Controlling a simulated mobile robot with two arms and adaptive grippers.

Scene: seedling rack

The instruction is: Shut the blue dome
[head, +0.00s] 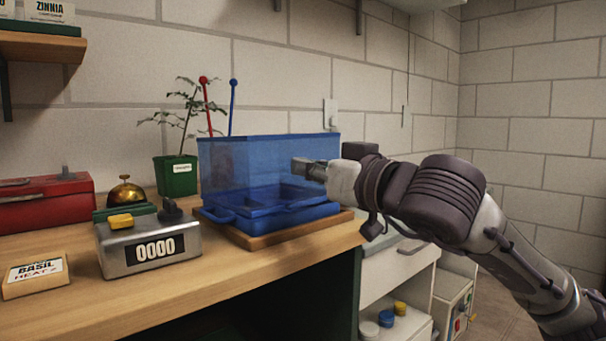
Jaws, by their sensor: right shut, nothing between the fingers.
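The blue dome (243,160) is a see-through blue cover. It stands open, raised upright at the back of a blue tray (268,222) with compartments and a handle at its front left. The tray sits on a wooden board (262,240) near the right end of the bench. My right gripper (300,168) is shut and empty, reaching in from the right. It overlaps the right part of the cover in the picture; I cannot tell whether they touch. My left gripper is not in view.
A grey counter box (150,250) reading 0000, a brass bell (126,192) and a green pot (177,177) with a plant stand left of the tray. A red box (45,204) and a basil packet (35,276) lie further left. Bare bench (225,275) shows in front.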

